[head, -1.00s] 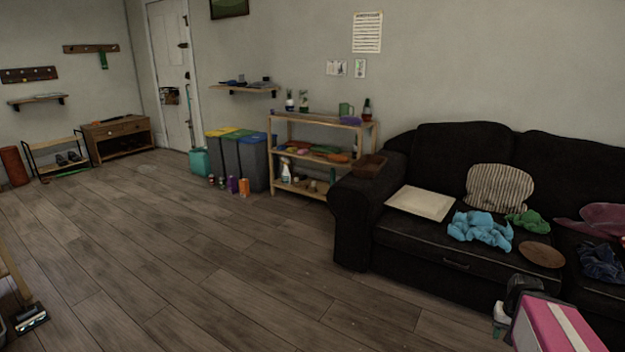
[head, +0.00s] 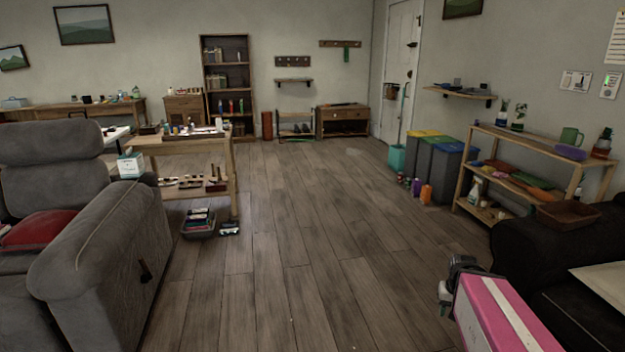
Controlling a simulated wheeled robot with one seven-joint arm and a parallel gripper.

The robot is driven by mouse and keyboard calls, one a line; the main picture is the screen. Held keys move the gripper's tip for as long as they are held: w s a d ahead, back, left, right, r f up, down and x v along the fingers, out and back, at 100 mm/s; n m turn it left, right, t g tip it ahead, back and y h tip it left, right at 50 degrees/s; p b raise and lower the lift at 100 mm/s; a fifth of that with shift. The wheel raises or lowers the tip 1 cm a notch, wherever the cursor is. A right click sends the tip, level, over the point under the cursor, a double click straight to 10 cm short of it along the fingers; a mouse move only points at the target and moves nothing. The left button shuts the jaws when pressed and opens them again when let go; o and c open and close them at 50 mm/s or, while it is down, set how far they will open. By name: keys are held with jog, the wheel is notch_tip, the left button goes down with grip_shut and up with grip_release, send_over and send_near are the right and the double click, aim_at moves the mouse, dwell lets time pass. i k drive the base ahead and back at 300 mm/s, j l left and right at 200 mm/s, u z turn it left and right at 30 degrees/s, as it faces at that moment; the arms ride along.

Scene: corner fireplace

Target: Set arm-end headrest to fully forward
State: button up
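A grey padded seat stands at the left edge, cut off by the frame. Its headrest (head: 50,142) is a thick cushion on top of the backrest (head: 55,190), beside the wide armrest (head: 105,255). How far forward the headrest is tilted is hard to tell from here. A dark handle (head: 145,271) sits on the armrest's outer side. My gripper (head: 445,298) is at the lower right, in front of the black sofa and well away from the headrest. Its fingers are small and seen from behind, so their opening is unclear.
Open wooden floor (head: 270,260) lies between the grey seat and the black sofa (head: 590,250). A wooden table (head: 232,165) with small items stands behind the grey seat, with a basket (head: 198,224) on the floor by it. Bins (head: 440,175) and a shelf (head: 560,147) line the right wall.

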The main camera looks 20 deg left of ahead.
aim_at(44, 142)
jog(key=i+j+u, duration=0.15)
jog(key=i+u, duration=0.75)
jog(key=i, duration=0.2)
jog(key=i+u, duration=0.3)
jog(key=i, duration=0.15)
jog(key=i+l+u, duration=0.1)
jog(key=i+u, duration=0.15)
jog(key=i, duration=0.25)
jog(key=i+l+u, duration=0.3)
jog(key=i, duration=0.15)
jog(key=i+j+u, duration=0.15)
jog(key=u, duration=0.3)
jog(key=i+u, duration=0.25)
jog(key=u, duration=0.25)
jog(key=i+u, duration=0.2)
jog(key=u, duration=0.25)
jog(key=i+u, duration=0.25)
jog(key=u, duration=0.2)
jog(key=i+z, duration=0.1)
jog(key=z, duration=0.25)
jog(key=i+j+z, duration=0.1)
jog(key=z, duration=0.25)
jog(key=i+j+z, duration=0.1)
jog(key=z, duration=0.25)
